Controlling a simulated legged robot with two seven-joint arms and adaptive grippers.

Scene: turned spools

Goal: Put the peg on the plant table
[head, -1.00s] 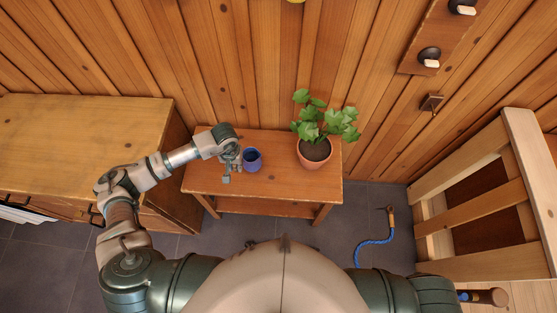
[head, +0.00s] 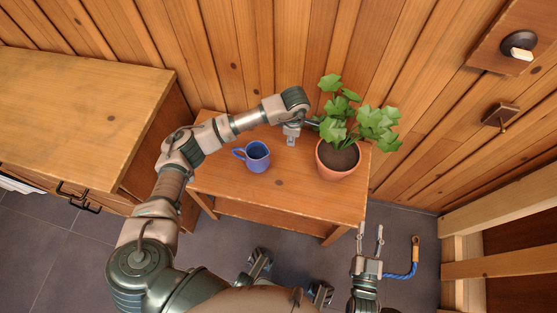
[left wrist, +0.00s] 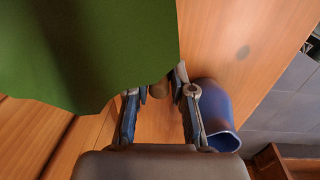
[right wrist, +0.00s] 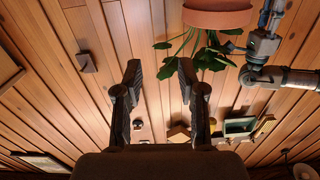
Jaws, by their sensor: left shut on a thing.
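The plant table (head: 290,198) is a low wooden table against the plank wall, bearing a blue mug and a potted plant. My left gripper (head: 292,138) is low over the table between mug and pot. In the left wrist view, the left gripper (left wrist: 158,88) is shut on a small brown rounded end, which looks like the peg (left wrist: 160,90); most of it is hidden. Whether it touches the tabletop I cannot tell. My right gripper (head: 370,235) is open and empty in front of the table's right corner. It also shows open in the right wrist view (right wrist: 158,85).
The blue mug (head: 258,157) is left of my left gripper; the potted plant (head: 338,160) is right of it. A large leaf (left wrist: 90,50) covers much of the left wrist view. A cabinet (head: 80,110) stands left. The table's front is clear.

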